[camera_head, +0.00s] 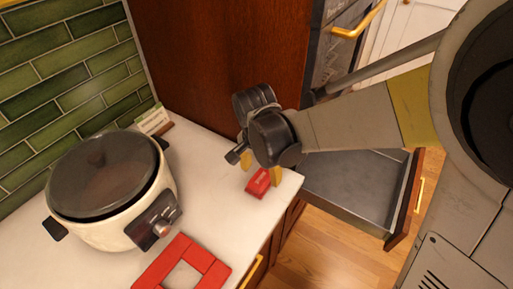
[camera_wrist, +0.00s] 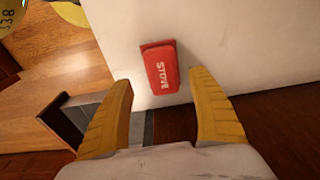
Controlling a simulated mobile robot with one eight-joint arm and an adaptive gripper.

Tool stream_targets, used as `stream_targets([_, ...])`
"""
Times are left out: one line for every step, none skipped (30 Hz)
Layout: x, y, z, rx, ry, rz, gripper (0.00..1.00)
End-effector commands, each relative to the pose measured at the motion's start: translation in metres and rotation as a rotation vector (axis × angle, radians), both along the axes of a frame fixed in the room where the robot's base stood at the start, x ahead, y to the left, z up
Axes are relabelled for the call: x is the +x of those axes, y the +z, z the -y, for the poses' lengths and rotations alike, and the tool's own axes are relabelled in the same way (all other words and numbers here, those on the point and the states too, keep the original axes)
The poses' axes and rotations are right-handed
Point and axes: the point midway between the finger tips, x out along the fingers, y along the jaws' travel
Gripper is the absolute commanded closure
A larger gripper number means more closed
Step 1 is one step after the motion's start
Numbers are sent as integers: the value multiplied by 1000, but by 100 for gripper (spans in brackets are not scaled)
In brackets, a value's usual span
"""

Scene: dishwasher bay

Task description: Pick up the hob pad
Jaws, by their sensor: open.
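The hob pad (camera_head: 258,184) is a small red block on the white counter near its right edge. In the wrist view my gripper (camera_wrist: 160,80) has one finger to each side of the pad, with gaps between; nothing is held. I cannot tell the exact height of the fingertips over the counter.
A cream slow cooker (camera_head: 112,228) stands left on the counter (camera_head: 203,185). A red square frame (camera_head: 205,259) lies at the front. A small card on a stand (camera_head: 152,120) is by the tiled wall. A tall wood panel (camera_head: 228,50) rises behind, and an open drawer (camera_head: 350,190) is at right.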

Motion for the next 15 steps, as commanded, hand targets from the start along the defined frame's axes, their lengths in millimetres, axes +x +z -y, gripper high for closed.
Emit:
stream_targets([1,-9,-1,0,0,0,32])
stream_targets([2,-14,-1,0,0,0,32])
stream_targets([3,-21,-1,0,0,0,32])
stream_targets([4,-26,-2,0,0,0,32])
stream_targets([5,-31,-2,0,0,0,32])
stream_targets([6,-37,-1,0,0,0,32])
stream_targets([6,-41,-1,0,0,0,32])
stream_targets([6,-44,-1,0,0,0,32])
stream_targets([6,-46,0,0,0,0,32])
stream_targets([6,-46,0,0,0,0,32])
stream_targets([6,-46,0,0,0,0,32])
stream_targets([6,-45,0,0,0,0,32])
stream_targets([6,-45,0,0,0,0,32])
stream_targets([6,-45,0,0,0,0,32])
stream_targets([6,-45,0,0,0,0,32])
